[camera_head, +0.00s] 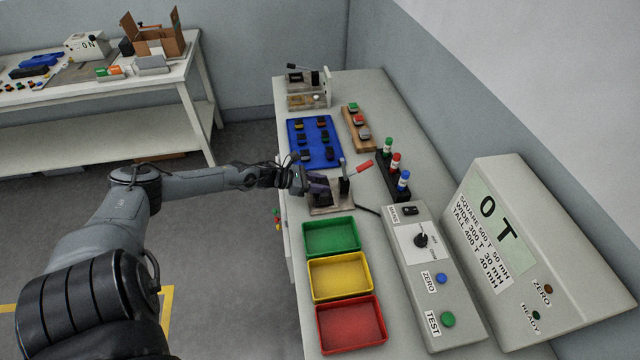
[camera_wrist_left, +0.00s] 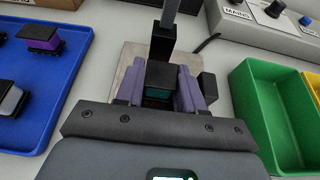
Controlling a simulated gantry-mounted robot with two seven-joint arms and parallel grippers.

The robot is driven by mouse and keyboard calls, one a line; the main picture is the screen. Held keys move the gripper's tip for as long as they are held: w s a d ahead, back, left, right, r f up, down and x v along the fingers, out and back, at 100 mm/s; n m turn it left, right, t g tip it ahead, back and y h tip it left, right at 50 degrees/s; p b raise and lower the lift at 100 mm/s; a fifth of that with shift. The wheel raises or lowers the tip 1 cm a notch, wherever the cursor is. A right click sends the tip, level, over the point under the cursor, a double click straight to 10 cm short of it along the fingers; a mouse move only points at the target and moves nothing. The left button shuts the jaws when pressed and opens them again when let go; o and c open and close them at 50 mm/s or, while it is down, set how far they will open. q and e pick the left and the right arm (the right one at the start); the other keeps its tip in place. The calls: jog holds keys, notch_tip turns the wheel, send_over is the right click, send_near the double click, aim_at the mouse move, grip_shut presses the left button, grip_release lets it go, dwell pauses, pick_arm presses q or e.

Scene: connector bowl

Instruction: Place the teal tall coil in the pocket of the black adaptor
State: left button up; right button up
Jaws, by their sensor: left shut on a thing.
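The teal tall coil shows in the left wrist view as a block with a dark top and a teal face (camera_wrist_left: 157,93). My left gripper (camera_wrist_left: 161,90) is shut on it, with a purple finger on each side. The gripper (camera_head: 309,184) is over the clamp fixture (camera_head: 330,208), which has a metal base plate and a red-handled lever (camera_head: 358,168). The fixture's black upright (camera_wrist_left: 163,42) stands just beyond the coil. The coil and fingers hide the black adaptor's pocket, so I cannot tell whether the coil sits in it. My right gripper is not in view.
A blue tray (camera_head: 330,160) with several parts lies behind the fixture. Green (camera_head: 331,252), yellow (camera_head: 342,292) and red (camera_head: 351,348) bins stand in front. A control box (camera_head: 433,280) and a rack of coloured-top pieces (camera_head: 393,182) are to the right.

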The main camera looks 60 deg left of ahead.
pick_arm(q)
jog(key=shift+f, duration=0.1)
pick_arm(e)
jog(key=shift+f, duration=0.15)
pick_arm(q)
jog(key=o, duration=0.9)
jog(key=shift+c, duration=0.2)
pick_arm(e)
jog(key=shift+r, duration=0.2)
pick_arm(q)
jog(key=p+v, duration=0.4)
jog(key=v, duration=0.8)
jog(key=shift+p, duration=0.35)
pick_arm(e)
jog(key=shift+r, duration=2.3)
